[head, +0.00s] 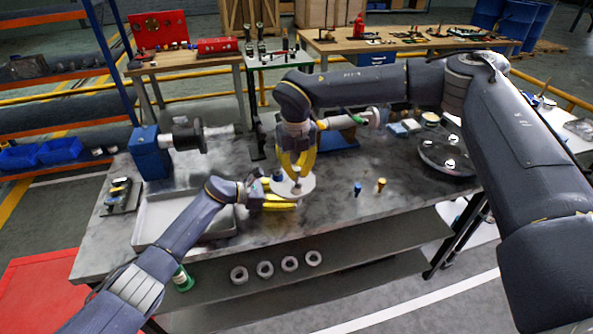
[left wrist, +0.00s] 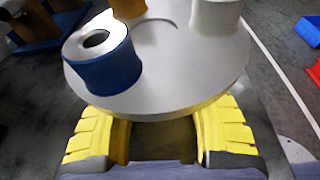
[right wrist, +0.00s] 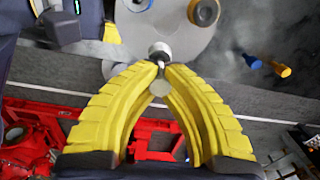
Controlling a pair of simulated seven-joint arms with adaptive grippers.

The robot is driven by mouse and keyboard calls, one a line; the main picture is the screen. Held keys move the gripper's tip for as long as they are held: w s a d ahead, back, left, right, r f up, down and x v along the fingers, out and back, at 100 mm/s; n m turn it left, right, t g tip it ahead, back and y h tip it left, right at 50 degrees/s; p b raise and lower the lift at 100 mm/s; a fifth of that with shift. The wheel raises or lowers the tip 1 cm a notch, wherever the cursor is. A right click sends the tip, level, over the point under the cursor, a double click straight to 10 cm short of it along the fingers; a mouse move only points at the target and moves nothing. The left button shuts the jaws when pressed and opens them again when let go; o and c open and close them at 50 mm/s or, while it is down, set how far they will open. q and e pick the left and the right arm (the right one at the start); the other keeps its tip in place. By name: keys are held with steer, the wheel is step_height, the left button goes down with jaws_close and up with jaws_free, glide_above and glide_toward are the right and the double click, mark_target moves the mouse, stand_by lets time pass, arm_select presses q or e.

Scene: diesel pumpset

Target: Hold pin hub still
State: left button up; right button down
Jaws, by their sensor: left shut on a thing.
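The pin hub (head: 306,187) is a light grey disc above the bench. It carries a blue bushing (left wrist: 103,62), a white bushing (left wrist: 216,14) and a yellow bushing (right wrist: 204,12). My left gripper (head: 272,200) is shut on the hub; its yellow fingers (left wrist: 160,128) are at the near edge of the disc in the left wrist view. The pin is by a white, dark-topped post (right wrist: 160,50) at the disc's edge; contact is unclear.
A pale tray (head: 150,222) lies at left. A blue-based fixture (head: 150,153) stands behind it. A round metal plate (head: 445,155) is at right.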

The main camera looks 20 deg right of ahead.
mark_target(296, 182)
arm_select(q)
steer(key=shift+s+f, duration=0.1)
steer(key=shift+f, duration=0.05)
arm_select(e)
steer(key=shift+f, duration=1.6)
stand_by(0.6)
steer(key=c, duration=1.5)
jaws_free()
steer(key=shift+r, duration=0.1)
step_height(296, 182, up, 12)
steer(key=shift+f, duration=0.1)
arm_select(q)
steer(key=o, duration=1.3)
steer(key=shift+c, duration=0.2)
steer(key=o, duration=0.4)
steer(key=shift+c, duration=0.2)
